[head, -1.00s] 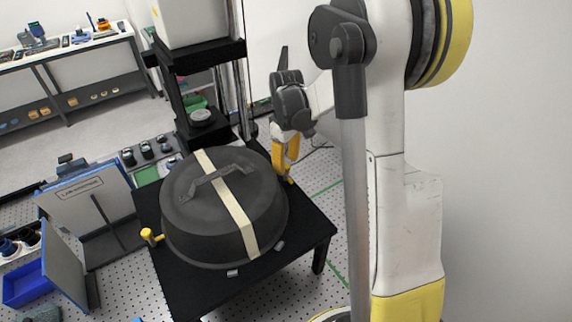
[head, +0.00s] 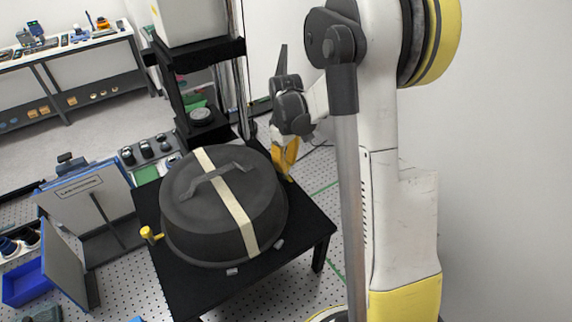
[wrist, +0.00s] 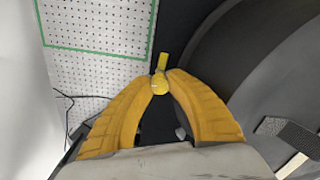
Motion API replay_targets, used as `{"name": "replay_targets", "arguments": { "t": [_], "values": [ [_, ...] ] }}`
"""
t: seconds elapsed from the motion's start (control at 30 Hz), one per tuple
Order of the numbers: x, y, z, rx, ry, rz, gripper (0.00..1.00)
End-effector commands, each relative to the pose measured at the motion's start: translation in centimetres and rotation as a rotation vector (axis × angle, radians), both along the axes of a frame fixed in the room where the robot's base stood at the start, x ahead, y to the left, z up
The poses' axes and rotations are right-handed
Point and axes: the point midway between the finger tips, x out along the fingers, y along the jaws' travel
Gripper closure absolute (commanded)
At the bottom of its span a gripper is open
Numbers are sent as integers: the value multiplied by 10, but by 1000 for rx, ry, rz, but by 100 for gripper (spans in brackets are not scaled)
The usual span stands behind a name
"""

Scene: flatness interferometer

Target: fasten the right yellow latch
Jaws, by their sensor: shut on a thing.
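The right yellow latch (wrist: 161,84) shows between my fingertips in the wrist view, a small yellow knob with a short arm pointing up in the picture. My gripper (wrist: 162,80) has its two yellow fingers closed on it. In the head view my gripper (head: 286,172) is at the right side of the dark round lid (head: 185,205), and its fingers hide most of that latch. The lid has a handle and a cream stripe, and sits on a black table (head: 205,292). Another yellow latch (head: 151,235) stands at the lid's left side.
A black stand with a white box (head: 190,20) rises behind the lid. A panel (head: 85,195), a grey plate and a blue bin (head: 25,284) are at the left. A perforated board (wrist: 100,70) lies beyond the table edge.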

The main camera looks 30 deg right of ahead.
Motion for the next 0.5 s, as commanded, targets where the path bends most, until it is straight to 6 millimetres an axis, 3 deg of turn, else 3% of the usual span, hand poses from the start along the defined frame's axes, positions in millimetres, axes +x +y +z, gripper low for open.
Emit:
{"name": "replay_targets", "arguments": {
  "t": [0.5],
  "values": [
    [0, 0, -3, 0, -1, -377, 100]
  ]
}}
